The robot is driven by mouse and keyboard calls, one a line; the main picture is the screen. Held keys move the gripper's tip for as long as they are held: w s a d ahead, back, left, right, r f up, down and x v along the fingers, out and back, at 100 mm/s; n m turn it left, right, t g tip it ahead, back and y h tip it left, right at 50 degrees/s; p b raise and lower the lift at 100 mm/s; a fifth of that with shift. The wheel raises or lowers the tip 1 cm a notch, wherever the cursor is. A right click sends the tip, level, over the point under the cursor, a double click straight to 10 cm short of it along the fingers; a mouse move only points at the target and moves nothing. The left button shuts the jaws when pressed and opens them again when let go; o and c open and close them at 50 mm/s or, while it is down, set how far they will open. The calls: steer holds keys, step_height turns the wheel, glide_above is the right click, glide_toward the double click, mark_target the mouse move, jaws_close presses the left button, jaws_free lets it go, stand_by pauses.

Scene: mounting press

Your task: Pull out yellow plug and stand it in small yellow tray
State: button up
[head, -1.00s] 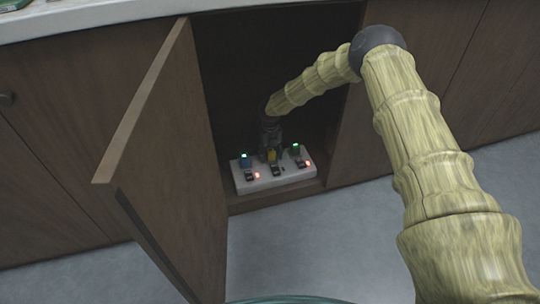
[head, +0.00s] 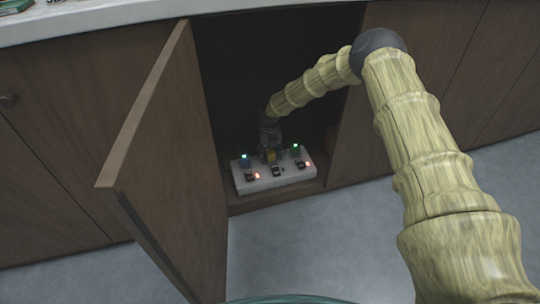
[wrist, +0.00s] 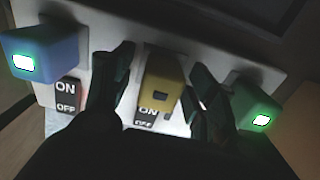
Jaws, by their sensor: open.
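The yellow plug (wrist: 162,94) sits in the middle socket of a white power strip, above an ON/OFF switch, in the wrist view. It also shows small in the head view (head: 270,155), partly hidden by my gripper. My gripper (wrist: 158,100) is open, with one finger on each side of the yellow plug. A gap shows on the left side; on the right the finger is close to the plug, and I cannot tell if it touches. The small yellow tray is not in view.
A blue plug (wrist: 42,56) with a lit square is left of my fingers; a green plug (wrist: 256,104) is close right. The strip (head: 285,182) lies inside the cabinet. The open door (head: 160,150) stands left of my arm.

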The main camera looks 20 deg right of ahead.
mark_target(270, 150)
steer(key=shift+p, duration=0.3)
stand_by(0.5)
jaws_close()
steer(key=shift+r, duration=0.1)
steer(key=shift+r+p, duration=0.5)
steer(key=shift+r, duration=0.05)
steer(key=shift+r, duration=0.25)
steer(key=shift+r+p, duration=1.7)
steer(key=shift+r, duration=0.45)
steer(key=shift+r, duration=0.15)
